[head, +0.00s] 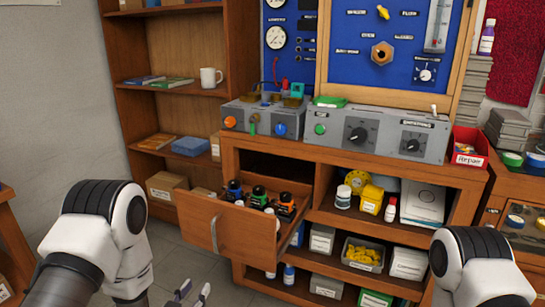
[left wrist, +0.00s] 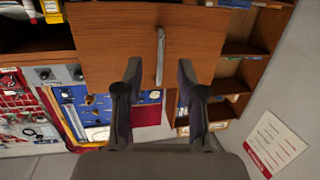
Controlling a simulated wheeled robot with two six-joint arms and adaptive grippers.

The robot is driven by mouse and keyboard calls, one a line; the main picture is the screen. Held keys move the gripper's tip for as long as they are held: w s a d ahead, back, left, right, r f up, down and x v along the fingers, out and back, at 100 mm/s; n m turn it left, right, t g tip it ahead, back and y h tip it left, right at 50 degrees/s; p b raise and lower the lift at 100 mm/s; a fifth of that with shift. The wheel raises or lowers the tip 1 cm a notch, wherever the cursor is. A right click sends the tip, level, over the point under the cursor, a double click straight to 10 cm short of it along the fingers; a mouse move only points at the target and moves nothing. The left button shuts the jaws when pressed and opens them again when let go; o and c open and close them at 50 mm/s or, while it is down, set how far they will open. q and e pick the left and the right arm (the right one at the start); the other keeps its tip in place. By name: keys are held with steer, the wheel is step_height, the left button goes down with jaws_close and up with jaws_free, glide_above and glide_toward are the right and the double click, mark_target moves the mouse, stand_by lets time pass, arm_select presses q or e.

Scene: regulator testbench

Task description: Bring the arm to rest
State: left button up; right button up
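My left gripper (head: 194,291) is low in the head view, in front of and below the pulled-out wooden drawer (head: 240,235). In the left wrist view, its two fingers (left wrist: 159,70) stand apart with nothing between them. The drawer's metal handle (left wrist: 160,57) shows beyond the fingertips there, and no contact is visible. The handle also shows on the drawer front in the head view (head: 214,233). My right arm (head: 480,268) comes in at the lower right, and its gripper is out of view.
The open drawer holds several dark regulators (head: 258,194) and juts from the workbench (head: 345,160). A bookshelf (head: 165,90) with a white mug (head: 211,78) stands behind at left. A red Repair bin (head: 467,147) is on the bench's right end.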

arm_select(q)
steer(key=s+a+f+g, duration=0.1)
steer(key=s+f+g, duration=0.4)
steer(key=s+f, duration=0.55)
steer(key=s+a+f+n+g+y, duration=0.1)
steer(key=s+f+g, duration=0.45)
steer(key=s, duration=0.45)
steer(key=s+a+f+n+g+y, duration=0.1)
steer(key=s+f+g, duration=0.4)
steer(key=s, duration=0.6)
step_height(320, 180, up, 19)
steer(key=p, duration=1.7)
steer(key=shift+w+d+g+p, duration=0.2)
steer(key=shift+w+g+p, duration=0.15)
steer(key=shift+p, duration=0.05)
